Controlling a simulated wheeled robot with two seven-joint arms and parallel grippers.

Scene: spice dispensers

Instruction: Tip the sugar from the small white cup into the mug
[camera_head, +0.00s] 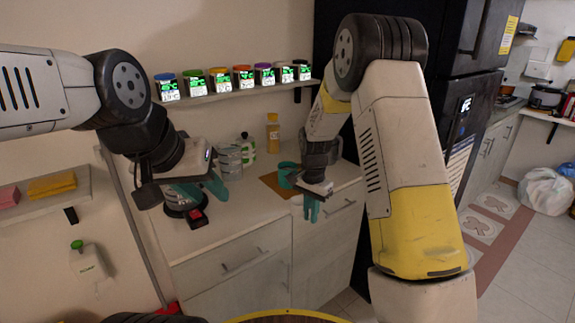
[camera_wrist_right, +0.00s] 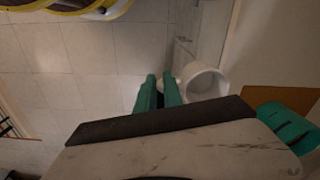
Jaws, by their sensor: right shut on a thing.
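My right gripper (camera_wrist_right: 160,90) is shut on the small white cup (camera_wrist_right: 222,82), which sits beside its teal fingertips in the right wrist view. The grip seems to be at the cup's near side or handle. Its round mouth is visible, but I cannot make out sugar inside. In the head view the right gripper (camera_head: 312,209) hangs in front of the counter edge, and I cannot make out the cup there. The teal mug (camera_head: 286,170) stands behind that gripper; it also shows at the right of the wrist view (camera_wrist_right: 287,125). My left gripper (camera_head: 202,189) is open over the counter.
A brown board (camera_head: 272,184) lies by the mug. A black device with a red part (camera_head: 196,216) is below my left gripper. Grey tins (camera_head: 229,161), a white-green bottle (camera_head: 248,149) and an amber bottle (camera_head: 273,132) stand behind. Several spice dispensers (camera_head: 218,81) line the shelf above.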

